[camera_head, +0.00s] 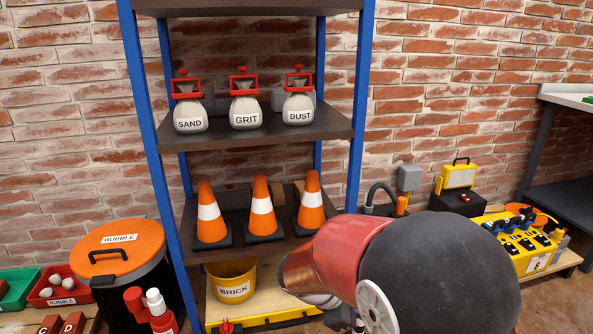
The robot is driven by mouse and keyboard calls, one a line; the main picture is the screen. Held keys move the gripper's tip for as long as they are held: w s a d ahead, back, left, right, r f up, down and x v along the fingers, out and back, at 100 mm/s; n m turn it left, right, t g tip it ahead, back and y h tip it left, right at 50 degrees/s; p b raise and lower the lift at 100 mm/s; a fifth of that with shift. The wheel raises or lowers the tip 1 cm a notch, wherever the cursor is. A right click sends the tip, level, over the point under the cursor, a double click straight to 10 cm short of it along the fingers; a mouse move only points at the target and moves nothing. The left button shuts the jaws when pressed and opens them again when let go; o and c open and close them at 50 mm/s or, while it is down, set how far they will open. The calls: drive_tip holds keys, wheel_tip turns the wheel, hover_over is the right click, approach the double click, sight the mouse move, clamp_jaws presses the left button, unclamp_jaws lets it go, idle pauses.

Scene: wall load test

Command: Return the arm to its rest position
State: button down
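My own arm fills the lower right middle of the head view, with a large black rounded link and a red link reaching left in front of the shelf. My gripper is not to be made out in this view. Whether it holds anything is hidden.
A blue-post shelf (140,85) bears labelled bags such as GRIT (246,113), orange cones (262,212) and a yellow BRICK bucket (232,284). A RUBBLE bin (122,245) stands left. A yellow control box (525,250) and a dark bench (565,195) stand right. A brick wall (440,70) is behind.

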drive_tip(key=s+d+r+m+t+y+p, duration=0.2)
drive_tip(key=s+r+m+y, duration=0.5)
drive_tip(key=s+r+m, duration=0.9)
drive_tip(key=shift+s+t+y+p, duration=0.4)
drive_tip(key=shift+s+t+p, duration=0.15)
drive_tip(key=shift+t, duration=0.15)
drive_tip(key=c, duration=2.1)
unclamp_jaws()
